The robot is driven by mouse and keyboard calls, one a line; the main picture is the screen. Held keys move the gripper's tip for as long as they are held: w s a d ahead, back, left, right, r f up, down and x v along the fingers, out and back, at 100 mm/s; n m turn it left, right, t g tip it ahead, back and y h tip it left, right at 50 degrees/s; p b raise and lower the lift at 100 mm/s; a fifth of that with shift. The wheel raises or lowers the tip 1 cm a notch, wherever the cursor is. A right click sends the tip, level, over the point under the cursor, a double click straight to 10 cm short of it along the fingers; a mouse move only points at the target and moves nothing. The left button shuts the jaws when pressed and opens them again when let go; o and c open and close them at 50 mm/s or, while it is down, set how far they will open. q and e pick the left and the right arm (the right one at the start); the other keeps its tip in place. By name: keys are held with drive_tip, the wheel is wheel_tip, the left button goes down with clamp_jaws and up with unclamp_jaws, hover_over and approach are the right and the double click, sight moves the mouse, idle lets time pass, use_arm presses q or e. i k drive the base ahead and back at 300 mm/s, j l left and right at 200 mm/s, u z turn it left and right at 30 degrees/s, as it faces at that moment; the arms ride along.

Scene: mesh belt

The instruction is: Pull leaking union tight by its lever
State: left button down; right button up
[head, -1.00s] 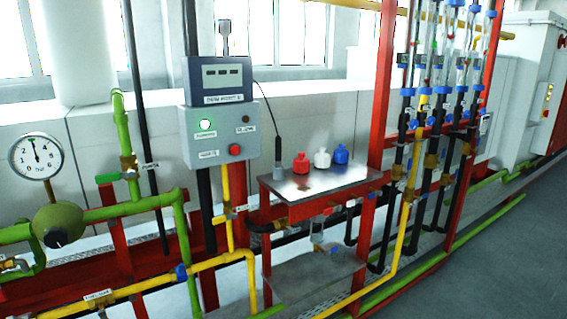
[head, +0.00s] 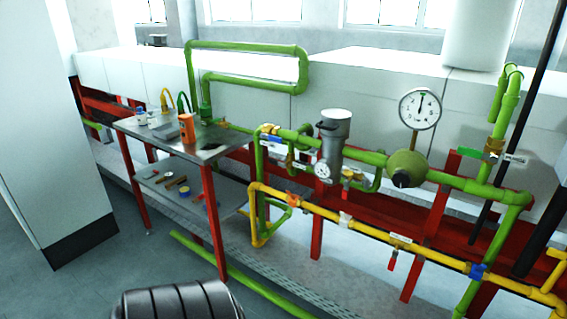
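Green pipework (head: 450,183) and a yellow pipe (head: 370,232) run along a red frame. I cannot tell which fitting is the leaking union; no drip or spray is visible. Coloured fittings sit on the yellow pipe: an orange one (head: 292,198), a white one (head: 345,219) and a blue one (head: 478,271). Small levers show: a blue one (head: 272,142) at the left of the green line, a red one (head: 392,263) hanging below the yellow pipe, and a green one (head: 469,153) beside a brass valve (head: 493,148). Neither gripper is in view.
A metal workbench (head: 225,145) with bottles and an orange can (head: 187,128) stands left of the pipes, tools on its lower shelf. A pressure gauge (head: 420,108) rises above the green regulator (head: 407,168). A tall white cabinet (head: 35,130) stands far left.

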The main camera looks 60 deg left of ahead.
sight(293, 200)
drive_tip(key=u, duration=1.85)
